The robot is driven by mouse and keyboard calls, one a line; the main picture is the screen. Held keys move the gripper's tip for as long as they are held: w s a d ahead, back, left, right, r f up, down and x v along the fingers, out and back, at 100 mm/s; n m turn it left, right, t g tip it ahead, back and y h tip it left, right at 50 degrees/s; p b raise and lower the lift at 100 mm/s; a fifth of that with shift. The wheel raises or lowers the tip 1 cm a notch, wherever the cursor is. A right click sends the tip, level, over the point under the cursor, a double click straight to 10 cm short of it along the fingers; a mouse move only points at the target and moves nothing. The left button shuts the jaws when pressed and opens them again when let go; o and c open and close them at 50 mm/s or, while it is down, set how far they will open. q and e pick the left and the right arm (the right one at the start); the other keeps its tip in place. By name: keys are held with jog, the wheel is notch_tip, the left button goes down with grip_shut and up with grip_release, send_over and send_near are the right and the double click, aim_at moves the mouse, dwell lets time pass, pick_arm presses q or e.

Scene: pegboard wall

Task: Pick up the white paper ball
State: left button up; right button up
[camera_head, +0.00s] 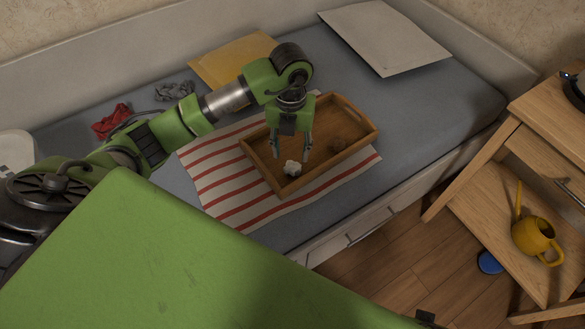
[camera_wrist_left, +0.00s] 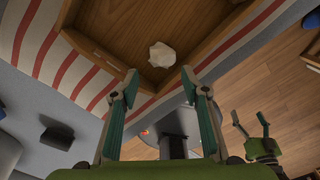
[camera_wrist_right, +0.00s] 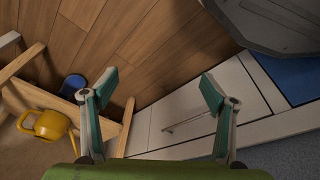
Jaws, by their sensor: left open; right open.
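The white paper ball (camera_head: 292,168) lies in the near corner of a wooden tray (camera_head: 345,106) on the bed. It also shows in the left wrist view (camera_wrist_left: 162,55), beyond my fingertips and between their lines. My left gripper (camera_head: 292,156) is open and empty, pointing down over the tray, just above and behind the ball; in the left wrist view the fingers (camera_wrist_left: 162,85) stand apart.
The tray stands on a red-striped cloth (camera_head: 222,185). A yellow envelope (camera_head: 225,62), a red cloth (camera_head: 112,121), a grey crumpled item (camera_head: 174,91) and a pale flat board (camera_head: 385,37) lie on the bed. A wooden stand with a yellow watering can (camera_head: 536,238) is at right.

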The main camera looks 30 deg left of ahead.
aim_at(292, 164)
pick_arm(q)
jog(key=f, duration=0.3)
jog(key=f+b, duration=0.1)
jog(key=f, duration=0.2)
jog(key=shift+w+d+f, duration=0.15)
jog(key=shift+w+f, duration=0.05)
jog(key=shift+f, duration=0.5)
pick_arm(e)
jog(key=r, duration=0.5)
jog(key=shift+w+r, duration=0.1)
jog(key=shift+w, duration=0.1)
pick_arm(q)
jog(key=c, duration=0.5)
